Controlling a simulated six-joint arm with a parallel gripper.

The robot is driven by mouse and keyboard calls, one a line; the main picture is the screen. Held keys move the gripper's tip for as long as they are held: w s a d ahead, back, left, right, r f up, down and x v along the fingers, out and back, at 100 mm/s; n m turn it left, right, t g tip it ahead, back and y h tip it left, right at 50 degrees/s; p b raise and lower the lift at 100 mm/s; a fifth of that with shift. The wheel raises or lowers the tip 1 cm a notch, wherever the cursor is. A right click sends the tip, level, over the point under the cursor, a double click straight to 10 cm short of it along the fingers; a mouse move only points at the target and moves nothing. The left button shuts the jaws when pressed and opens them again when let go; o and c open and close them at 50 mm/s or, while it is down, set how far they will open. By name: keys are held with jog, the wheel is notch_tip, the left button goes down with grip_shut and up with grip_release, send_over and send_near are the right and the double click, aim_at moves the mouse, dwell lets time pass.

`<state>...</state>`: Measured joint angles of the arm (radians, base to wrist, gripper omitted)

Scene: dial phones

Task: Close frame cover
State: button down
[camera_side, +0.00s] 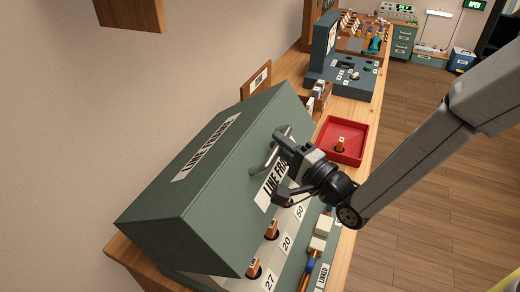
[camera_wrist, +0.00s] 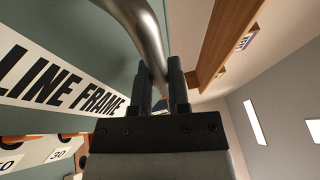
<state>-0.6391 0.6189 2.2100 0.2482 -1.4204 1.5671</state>
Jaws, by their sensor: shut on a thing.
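The frame cover (camera_side: 215,170) is a large green box lid labelled LINE FRAME, tilted over the line frame in the side view. Its front lower edge stands above the numbered panel (camera_side: 283,246), which shows in the gap beneath it. A metal handle (camera_side: 268,157) is fixed to the cover's front face; it also shows in the wrist view (camera_wrist: 148,38). My gripper (camera_side: 280,148) is at this handle, with its two fingers (camera_wrist: 163,88) shut around the bar. The fingertips are partly hidden by the handle.
Orange plugs (camera_side: 254,267) stand on the panel under the cover. Cords and white blocks (camera_side: 320,235) lie along its front. Open floor (camera_side: 450,200) lies right of the bench.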

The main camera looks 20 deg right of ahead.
jog(key=s+d+f, duration=0.3)
jog(key=f, duration=0.3)
jog(key=s+d+f, duration=0.4)
jog(key=f, duration=0.3)
jog(key=c, duration=0.9)
grip_release()
jog(key=shift+r, duration=0.15)
